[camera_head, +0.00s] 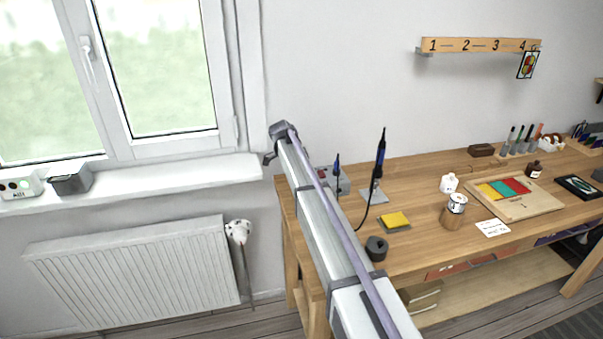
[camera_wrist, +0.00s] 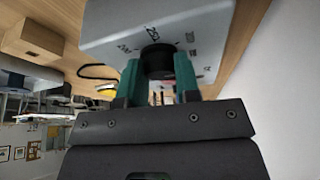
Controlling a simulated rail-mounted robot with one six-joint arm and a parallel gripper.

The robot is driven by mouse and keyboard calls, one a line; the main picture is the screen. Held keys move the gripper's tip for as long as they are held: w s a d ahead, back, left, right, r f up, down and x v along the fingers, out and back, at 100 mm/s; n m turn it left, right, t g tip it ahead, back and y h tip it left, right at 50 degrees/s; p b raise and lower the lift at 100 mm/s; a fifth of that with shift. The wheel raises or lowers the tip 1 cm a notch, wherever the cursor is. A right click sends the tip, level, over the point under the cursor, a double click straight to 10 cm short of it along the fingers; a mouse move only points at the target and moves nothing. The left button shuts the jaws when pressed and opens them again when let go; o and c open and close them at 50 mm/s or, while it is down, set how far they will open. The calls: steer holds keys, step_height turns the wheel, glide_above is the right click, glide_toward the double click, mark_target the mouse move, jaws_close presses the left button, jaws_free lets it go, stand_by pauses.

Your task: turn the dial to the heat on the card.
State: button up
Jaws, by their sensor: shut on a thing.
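The dial (camera_wrist: 158,64) is a dark round knob on the light grey face of the soldering station (camera_wrist: 112,22) in the wrist view. My gripper (camera_wrist: 157,76) has its two teal fingers on either side of the dial, shut on it. Numbers are printed around the dial, "250" among them; the dial's pointer cannot be made out.
On the bench (camera_head: 420,190) a soldering iron (camera_head: 380,160) stands upright in its holder, with its cable trailing. A yellow sponge (camera_head: 395,220), a dark roll (camera_head: 377,248) and a jar (camera_head: 454,212) are nearby. A board with coloured panes (camera_head: 515,197) lies to the right.

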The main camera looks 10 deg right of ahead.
steer(key=shift+m, duration=0.3)
steer(key=o, duration=0.9)
steer(key=p+v, duration=1)
steer(key=v, duration=0.1)
steer(key=shift+d+f, duration=0.1)
